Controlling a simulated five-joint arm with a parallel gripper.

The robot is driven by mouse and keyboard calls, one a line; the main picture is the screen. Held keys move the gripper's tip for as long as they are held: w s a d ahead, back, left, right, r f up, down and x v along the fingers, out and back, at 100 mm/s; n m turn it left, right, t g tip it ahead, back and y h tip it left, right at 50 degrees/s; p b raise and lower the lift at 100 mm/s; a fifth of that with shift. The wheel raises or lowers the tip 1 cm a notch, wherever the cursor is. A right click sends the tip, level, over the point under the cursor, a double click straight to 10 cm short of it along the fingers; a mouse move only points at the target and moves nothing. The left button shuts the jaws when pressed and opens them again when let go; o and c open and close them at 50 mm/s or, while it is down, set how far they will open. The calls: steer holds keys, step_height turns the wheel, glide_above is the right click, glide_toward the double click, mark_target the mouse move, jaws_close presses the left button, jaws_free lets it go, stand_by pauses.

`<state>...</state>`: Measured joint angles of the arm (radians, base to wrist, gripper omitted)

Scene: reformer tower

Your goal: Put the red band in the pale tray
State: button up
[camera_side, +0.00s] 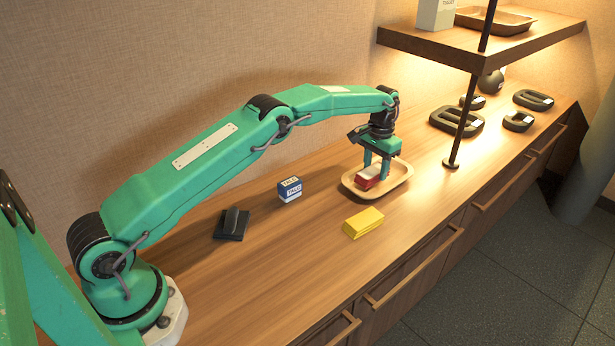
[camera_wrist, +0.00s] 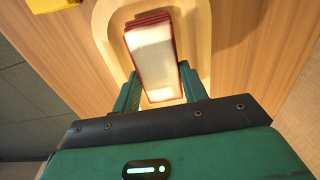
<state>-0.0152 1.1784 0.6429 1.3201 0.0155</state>
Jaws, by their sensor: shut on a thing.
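The red band (camera_side: 366,181) is a small folded red bundle with a pale top. It is at the near left part of the pale tray (camera_side: 402,184), inside its rim. My gripper (camera_side: 377,174) reaches down into the tray and is shut on the band. In the wrist view the red band (camera_wrist: 152,58) sits between the two green fingers (camera_wrist: 160,92), with its pale face toward the camera and red edges. The pale tray (camera_wrist: 203,30) lies behind it. I cannot tell whether the band touches the tray's floor.
A yellow folded band (camera_side: 363,222) lies just in front of the tray. A blue-and-white box (camera_side: 290,189) and a black block with a handle (camera_side: 232,224) stand to the left. A post (camera_side: 463,120) and shelf (camera_side: 480,45) stand to the right, with several dark weights beyond.

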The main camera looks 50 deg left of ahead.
mark_target(375, 169)
steer(key=shift+f, duration=0.9)
steer(key=shift+f, duration=0.1)
steer(key=o, duration=0.7)
step_height(375, 169, up, 12)
steer(key=shift+r, duration=0.15)
steer(key=shift+r, duration=0.1)
stand_by(0.4)
